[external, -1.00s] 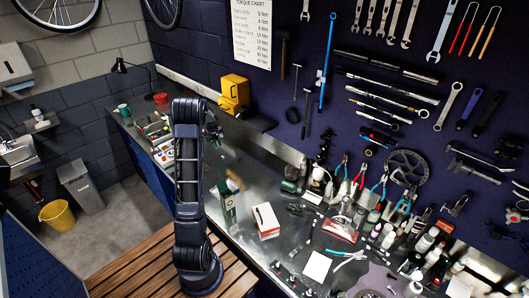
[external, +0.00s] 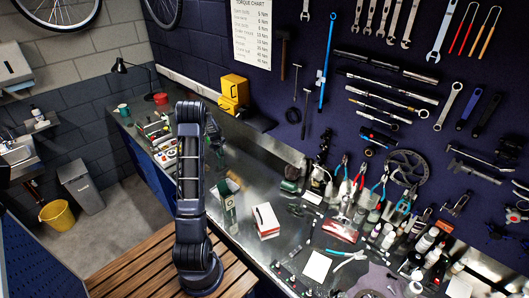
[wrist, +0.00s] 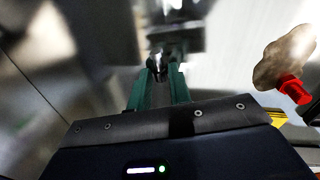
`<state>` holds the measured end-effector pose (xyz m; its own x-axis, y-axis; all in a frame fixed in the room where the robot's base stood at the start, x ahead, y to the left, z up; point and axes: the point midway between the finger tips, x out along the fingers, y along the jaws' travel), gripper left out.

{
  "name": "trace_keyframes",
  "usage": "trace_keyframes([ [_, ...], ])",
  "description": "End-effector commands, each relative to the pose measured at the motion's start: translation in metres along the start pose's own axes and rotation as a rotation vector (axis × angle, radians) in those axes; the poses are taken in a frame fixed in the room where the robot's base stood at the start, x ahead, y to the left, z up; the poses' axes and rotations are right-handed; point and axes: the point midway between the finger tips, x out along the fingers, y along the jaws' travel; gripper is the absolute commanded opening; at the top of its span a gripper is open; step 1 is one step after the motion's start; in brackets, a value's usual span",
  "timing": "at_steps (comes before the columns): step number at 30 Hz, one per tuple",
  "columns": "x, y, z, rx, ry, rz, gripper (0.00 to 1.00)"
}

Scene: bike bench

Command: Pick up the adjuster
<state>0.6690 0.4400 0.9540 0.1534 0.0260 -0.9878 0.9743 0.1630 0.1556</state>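My gripper (wrist: 162,72) shows in the wrist view with two green fingers and a narrow gap between them. A small dark shape lies at the fingertips; I cannot tell whether it is held between them or lies beyond them. I cannot pick out the adjuster for certain in either view. In the external view my gripper is over the far left part of the bench, small and partly behind my arm, and its fingers cannot be made out.
The metal bench (external: 270,171) carries a white and red box (external: 265,221), an open green and white carton (external: 228,198) and crowded tools and bottles at right. In the blurred wrist view, a brownish lump with a red part (wrist: 292,88) is at right.

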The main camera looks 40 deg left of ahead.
Motion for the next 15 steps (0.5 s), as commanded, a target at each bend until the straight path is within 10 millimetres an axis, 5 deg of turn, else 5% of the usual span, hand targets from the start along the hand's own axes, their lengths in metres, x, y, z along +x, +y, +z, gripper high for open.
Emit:
trace_keyframes([
  [4, -0.0001, 0.0000, 0.0001, 0.000, 0.000, 0.000, 0.00],
  [15, -0.0006, 0.0002, 0.0002, 0.000, 0.000, 0.000, 0.00],
])
